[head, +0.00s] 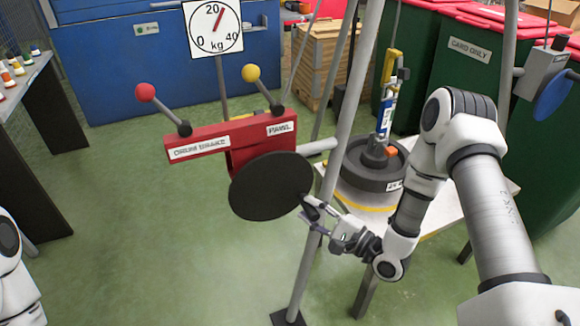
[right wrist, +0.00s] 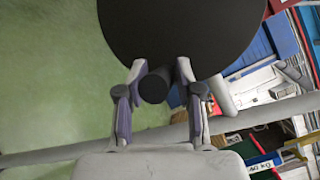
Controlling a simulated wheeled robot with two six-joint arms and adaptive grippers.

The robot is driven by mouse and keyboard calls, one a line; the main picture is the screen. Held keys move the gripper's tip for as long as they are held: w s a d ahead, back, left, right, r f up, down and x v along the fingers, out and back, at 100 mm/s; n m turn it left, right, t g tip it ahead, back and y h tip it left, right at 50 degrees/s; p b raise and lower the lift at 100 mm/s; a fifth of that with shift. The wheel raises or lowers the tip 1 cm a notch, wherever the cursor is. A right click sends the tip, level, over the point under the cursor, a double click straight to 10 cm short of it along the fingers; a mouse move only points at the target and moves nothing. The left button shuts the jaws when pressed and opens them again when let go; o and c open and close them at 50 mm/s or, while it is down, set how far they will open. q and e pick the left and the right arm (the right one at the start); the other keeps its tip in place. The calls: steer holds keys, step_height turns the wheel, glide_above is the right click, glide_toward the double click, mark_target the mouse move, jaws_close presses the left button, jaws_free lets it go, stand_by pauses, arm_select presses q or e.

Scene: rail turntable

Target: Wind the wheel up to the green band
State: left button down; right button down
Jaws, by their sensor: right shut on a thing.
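The wheel (head: 270,187) is a dark disc below a red bar with labels DRUM BRAKE and PAWL. It also fills the top of the right wrist view (right wrist: 185,30). A dark round handle (right wrist: 154,86) shows at its edge, between the fingers. My right gripper (head: 312,207) is shut on this handle at the wheel's lower right edge. The handle is mostly hidden in the head view. My left gripper is out of view. A white dial (head: 205,38) marked 0, 20, 40 kg has a red needle a little right of 20. I see no green band.
A red-knobbed lever (head: 146,93) and a yellow-knobbed lever (head: 251,74) rise from the red bar (head: 215,139). A grey pole (head: 343,130) stands just right of the wheel. A dark round weight (head: 370,178) is on a white table (head: 440,215). Green floor is clear at left.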

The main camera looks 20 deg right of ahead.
steer(key=f+m+b, duration=0.1)
steer(key=b, duration=0.1)
steer(key=a+m+b, duration=0.1)
steer(key=b, duration=0.1)
steer(key=shift+s+a+f+t, duration=0.1)
steer(key=shift+a+f+t, duration=0.05)
steer(key=shift+f+t, duration=0.25)
steer(key=m+b, duration=0.1)
steer(key=b, duration=0.1)
steer(key=a+f+m+t+b, duration=0.1)
steer(key=b, duration=0.2)
steer(key=a+m+t+b, duration=0.1)
steer(key=m+b, duration=0.1)
steer(key=b, duration=0.1)
steer(key=shift+a+f, duration=0.1)
steer(key=shift+f, duration=0.15)
stand_by(0.5)
